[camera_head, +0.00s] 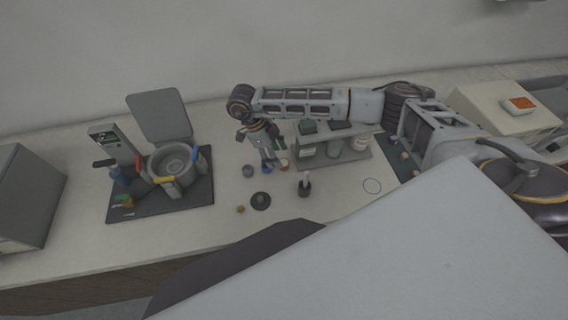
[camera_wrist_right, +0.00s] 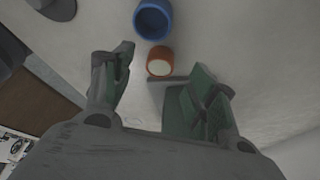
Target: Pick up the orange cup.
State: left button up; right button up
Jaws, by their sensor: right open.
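The orange cup (camera_head: 284,165) stands on the counter, small and partly hidden by my right gripper (camera_head: 271,160) in the head view. In the right wrist view the orange cup (camera_wrist_right: 160,53) shows an orange wall and a whitish round face. It lies just beyond the gap between the fingertips of my open right gripper (camera_wrist_right: 160,72), with no finger seen touching it. A blue cup (camera_wrist_right: 141,22) sits just beyond the orange cup. My left gripper is not in view.
A grey shelf (camera_head: 345,158) with bottles stands close right of the gripper. A dark bottle (camera_head: 305,187), a black disc (camera_head: 261,201) and a grey cup (camera_head: 248,171) are nearby. The front counter is mostly clear.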

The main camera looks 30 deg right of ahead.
aim_at(283, 163)
jog(key=p+x, duration=0.1)
jog(key=x, duration=0.1)
jog(key=shift+s+d+f, duration=0.15)
jog(key=shift+d+f, duration=0.1)
jog(key=shift+f, duration=0.05)
jog(key=shift+s+d+f, duration=0.1)
jog(key=shift+d+f, duration=0.05)
jog(key=shift+f, duration=0.35)
jog(key=shift+c, duration=0.3)
jog(key=c, duration=1)
jog(key=shift+r, duration=0.2)
jog(key=shift+c, duration=0.2)
notch_tip(283, 163, up, 18)
jog(key=b, duration=0.1)
jog(key=shift+f+b, duration=0.2)
jog(key=shift+b, duration=0.15)
